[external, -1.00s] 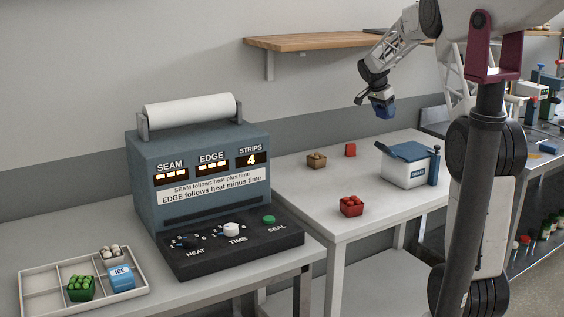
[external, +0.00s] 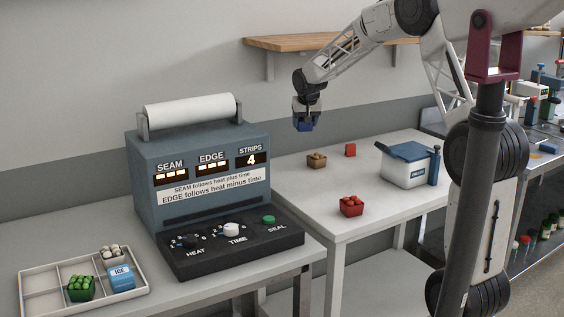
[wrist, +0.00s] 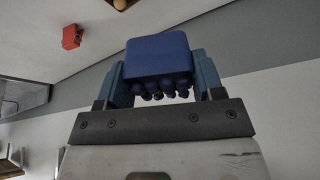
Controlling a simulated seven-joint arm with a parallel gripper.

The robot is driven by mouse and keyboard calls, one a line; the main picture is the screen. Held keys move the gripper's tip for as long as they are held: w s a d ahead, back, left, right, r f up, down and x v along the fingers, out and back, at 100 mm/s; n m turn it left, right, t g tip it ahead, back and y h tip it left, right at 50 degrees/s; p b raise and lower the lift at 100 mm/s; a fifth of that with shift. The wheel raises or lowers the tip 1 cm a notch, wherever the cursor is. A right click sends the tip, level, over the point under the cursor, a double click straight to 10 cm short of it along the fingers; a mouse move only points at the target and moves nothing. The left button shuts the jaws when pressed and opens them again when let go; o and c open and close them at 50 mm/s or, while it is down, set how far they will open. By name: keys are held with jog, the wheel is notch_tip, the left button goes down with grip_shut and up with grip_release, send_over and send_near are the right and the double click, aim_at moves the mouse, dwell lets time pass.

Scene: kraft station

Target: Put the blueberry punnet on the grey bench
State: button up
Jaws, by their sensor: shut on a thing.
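The blueberry punnet (wrist: 160,56) is a dark blue tub with dark round berries at its edge. It is held between the fingers of my gripper (wrist: 162,80) in the wrist view. In the external view my gripper (external: 306,114) holds the blue punnet (external: 306,126) in the air, above the back left of the light grey bench (external: 300,196). The punnet is apart from the bench top. The gripper is shut on it.
On the bench stand a brown punnet (external: 317,160), a small red block-like item (external: 350,150), a red punnet (external: 352,206) and a white cooler with a blue lid (external: 408,166). The sealing machine (external: 200,190) stands left. A wooden shelf (external: 300,42) hangs above. The bench's front left is clear.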

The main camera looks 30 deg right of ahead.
jog(key=a+n+y, duration=0.1)
jog(key=a+n, duration=0.3)
jog(key=a, duration=0.6)
jog(key=shift+a+f+y, duration=0.2)
jog(key=shift+a+y, duration=0.1)
jog(key=shift+w, duration=0.1)
jog(key=m+g+h, duration=0.1)
jog(key=m+h, duration=0.2)
jog(key=m, duration=0.6)
send_over(367, 167)
jog(key=s+a, duration=0.1)
notch_tip(367, 167, down, 4)
jog(key=shift+s+f, duration=0.15)
jog(key=shift+f, duration=2.5)
jog(key=shift+f, duration=2.5)
